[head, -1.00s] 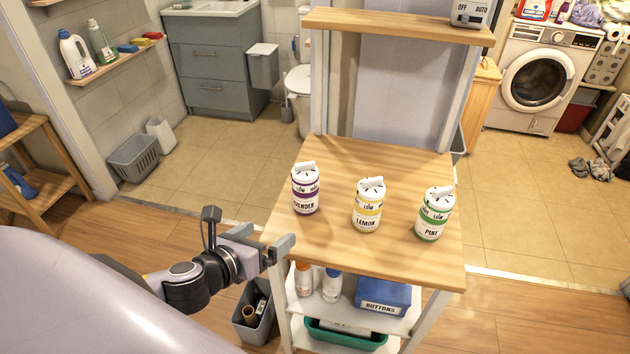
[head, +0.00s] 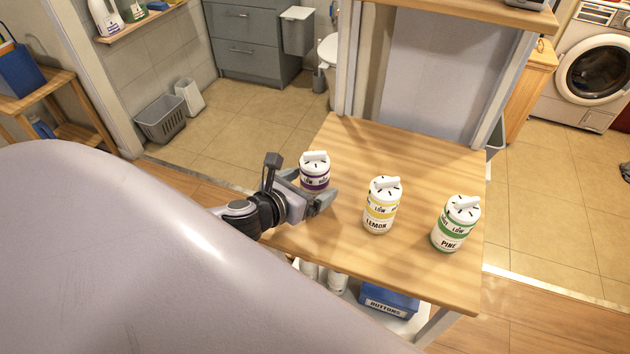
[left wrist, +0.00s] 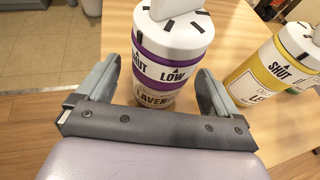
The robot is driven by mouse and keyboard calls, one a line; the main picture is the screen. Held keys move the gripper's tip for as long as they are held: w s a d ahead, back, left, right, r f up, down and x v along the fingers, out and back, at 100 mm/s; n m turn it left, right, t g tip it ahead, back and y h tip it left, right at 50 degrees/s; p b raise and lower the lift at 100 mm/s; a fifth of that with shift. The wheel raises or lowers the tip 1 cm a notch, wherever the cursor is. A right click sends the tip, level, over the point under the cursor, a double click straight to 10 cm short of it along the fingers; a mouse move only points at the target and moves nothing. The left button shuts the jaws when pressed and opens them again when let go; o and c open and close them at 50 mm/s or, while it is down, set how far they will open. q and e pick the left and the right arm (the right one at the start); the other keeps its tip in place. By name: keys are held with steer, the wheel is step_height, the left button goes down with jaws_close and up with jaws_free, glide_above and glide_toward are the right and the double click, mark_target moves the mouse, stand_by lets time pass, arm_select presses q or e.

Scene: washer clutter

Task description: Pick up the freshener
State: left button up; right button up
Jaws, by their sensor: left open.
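Three white fresheners with dial tops stand upright on the wooden table (head: 420,265). The lavender freshener (head: 315,172) has purple bands and is at the left. The lemon freshener (head: 381,207) has yellow bands and is in the middle. The pine freshener (head: 456,224) has green bands and is at the right. My left gripper (head: 315,188) is open at the lavender freshener. In the left wrist view, the lavender freshener (left wrist: 168,62) stands between and just beyond the open fingers, with its lower part partly hidden by the gripper. The lemon freshener (left wrist: 270,75) is to its right.
An upright panel stands behind the table, with a wooden shelf (head: 460,18) above. A blue box (head: 388,301) labelled BUTTONS and white bottles sit on the shelf below. The front right of the tabletop is clear.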

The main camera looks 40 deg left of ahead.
arm_select(q)
steer(key=shift+x, duration=1.1)
steer(key=c, duration=1.1)
